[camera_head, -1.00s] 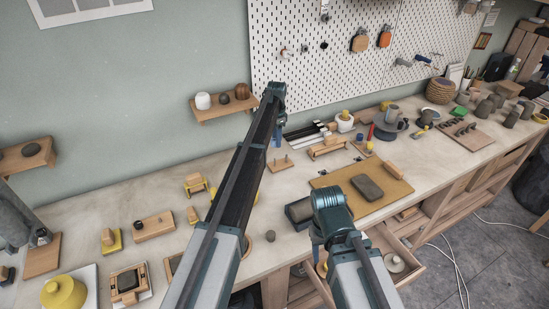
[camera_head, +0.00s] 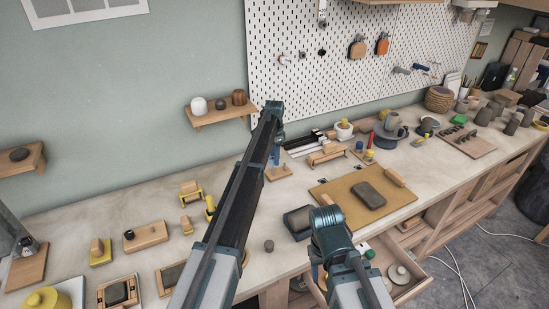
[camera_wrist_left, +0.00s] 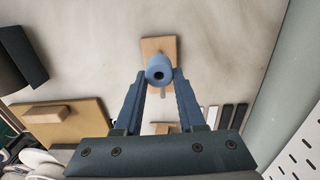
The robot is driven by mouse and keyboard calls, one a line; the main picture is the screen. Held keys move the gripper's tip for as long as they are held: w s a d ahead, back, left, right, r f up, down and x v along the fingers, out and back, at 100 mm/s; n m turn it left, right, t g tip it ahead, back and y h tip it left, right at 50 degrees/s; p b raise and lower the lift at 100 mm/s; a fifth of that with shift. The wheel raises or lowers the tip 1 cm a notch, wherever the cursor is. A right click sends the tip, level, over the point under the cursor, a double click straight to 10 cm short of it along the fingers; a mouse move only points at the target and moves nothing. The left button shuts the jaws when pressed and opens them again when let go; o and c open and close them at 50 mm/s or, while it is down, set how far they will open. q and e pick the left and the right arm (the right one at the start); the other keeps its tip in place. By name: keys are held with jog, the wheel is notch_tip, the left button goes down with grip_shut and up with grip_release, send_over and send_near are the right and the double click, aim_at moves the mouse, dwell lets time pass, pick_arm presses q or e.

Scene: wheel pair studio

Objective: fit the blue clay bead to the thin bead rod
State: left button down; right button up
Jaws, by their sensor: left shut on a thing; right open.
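My left gripper (camera_head: 278,146) is shut on the blue clay bead (camera_wrist_left: 159,70), which shows in the left wrist view between the fingertips with its dark hole facing the camera. In the head view the bead (camera_head: 276,157) hangs just above a small wooden stand (camera_head: 279,174). The stand (camera_wrist_left: 151,45) lies behind the bead in the left wrist view. A pale peg (camera_wrist_left: 162,93) shows just below the bead there. I cannot tell whether the bead touches a rod. My right gripper (camera_head: 318,256) is low at the table's front edge, its fingers mostly hidden by its arm.
A tan board (camera_head: 340,190) with a dark clay slab (camera_head: 369,195) lies right of the stand. A dark block (camera_head: 297,222) sits beside the right arm. An open drawer (camera_head: 405,290) juts out in front. A wooden rack (camera_head: 327,153) stands behind the board.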

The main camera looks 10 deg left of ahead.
aim_at(274, 173)
pick_arm(q)
jog(key=shift+f, duration=0.1)
dwell(0.7)
jog(key=shift+f+b, duration=1.4)
jog(key=shift+b, duration=0.15)
jog(key=shift+f, duration=0.2)
jog(key=shift+f+b, duration=1.3)
jog(key=shift+b, duration=0.2)
jog(key=shift+c, duration=2.1)
grip_release()
jog(key=shift+r, duration=0.1)
